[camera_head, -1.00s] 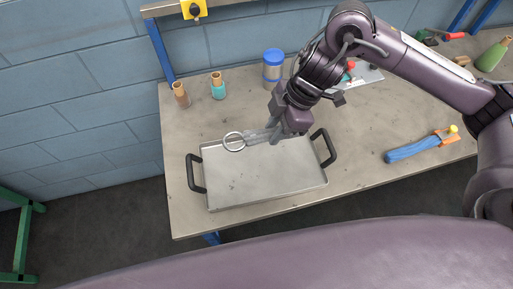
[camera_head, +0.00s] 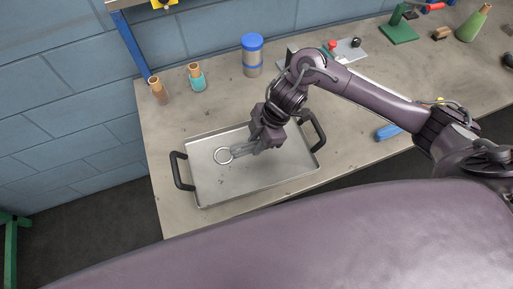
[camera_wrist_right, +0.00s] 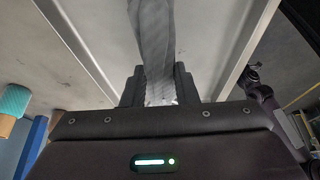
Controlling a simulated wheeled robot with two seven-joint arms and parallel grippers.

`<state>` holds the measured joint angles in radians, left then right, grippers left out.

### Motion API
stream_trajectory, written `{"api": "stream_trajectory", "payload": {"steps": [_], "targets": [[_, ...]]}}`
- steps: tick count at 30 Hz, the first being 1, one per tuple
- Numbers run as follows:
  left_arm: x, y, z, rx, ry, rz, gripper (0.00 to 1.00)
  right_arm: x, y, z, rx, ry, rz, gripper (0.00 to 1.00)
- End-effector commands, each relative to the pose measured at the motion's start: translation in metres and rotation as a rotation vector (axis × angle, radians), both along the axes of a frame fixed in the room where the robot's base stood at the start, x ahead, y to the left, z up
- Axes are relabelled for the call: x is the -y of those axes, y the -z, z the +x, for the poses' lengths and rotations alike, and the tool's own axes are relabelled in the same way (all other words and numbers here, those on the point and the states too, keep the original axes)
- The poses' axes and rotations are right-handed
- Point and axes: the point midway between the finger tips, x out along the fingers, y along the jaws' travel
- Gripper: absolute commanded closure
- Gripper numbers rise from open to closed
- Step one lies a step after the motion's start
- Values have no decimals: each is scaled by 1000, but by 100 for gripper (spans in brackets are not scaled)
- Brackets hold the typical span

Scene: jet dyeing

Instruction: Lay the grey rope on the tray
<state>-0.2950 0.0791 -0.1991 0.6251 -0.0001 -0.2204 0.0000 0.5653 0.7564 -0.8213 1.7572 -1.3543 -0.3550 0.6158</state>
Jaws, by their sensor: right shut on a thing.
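The grey tray (camera_head: 235,187) with two black handles lies on the workbench. My right gripper (camera_head: 246,148) is over the tray, toward its back edge. It is shut on the grey rope, which is largely hidden by the gripper in the head view. I cannot tell whether the rope touches the tray. My left gripper is not in view.
A blue-capped jar (camera_head: 252,57) and two small spools, one brown (camera_head: 158,92) and one teal (camera_head: 197,79), stand behind the tray. A blue-handled thing (camera_head: 388,132) lies to the right, partly behind my arm. A green bottle (camera_head: 472,25) stands at the far right.

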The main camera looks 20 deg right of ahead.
Motion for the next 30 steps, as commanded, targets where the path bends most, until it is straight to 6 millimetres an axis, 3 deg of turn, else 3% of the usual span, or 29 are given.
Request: {"api": "stream_trajectory", "payload": {"steps": [9, 21, 22, 26, 30], "targets": [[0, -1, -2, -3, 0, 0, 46, 0, 41, -1, -3, 1, 0, 100], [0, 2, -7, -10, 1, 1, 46, 0, 47, -1, -1, 0, 0, 100], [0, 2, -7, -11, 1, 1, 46, 0, 46, -1, -1, 0, 0, 70], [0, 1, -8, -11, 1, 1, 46, 0, 46, -1, -1, 0, 0, 53], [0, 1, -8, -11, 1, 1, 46, 0, 46, -1, -1, 0, 0, 52]]}}
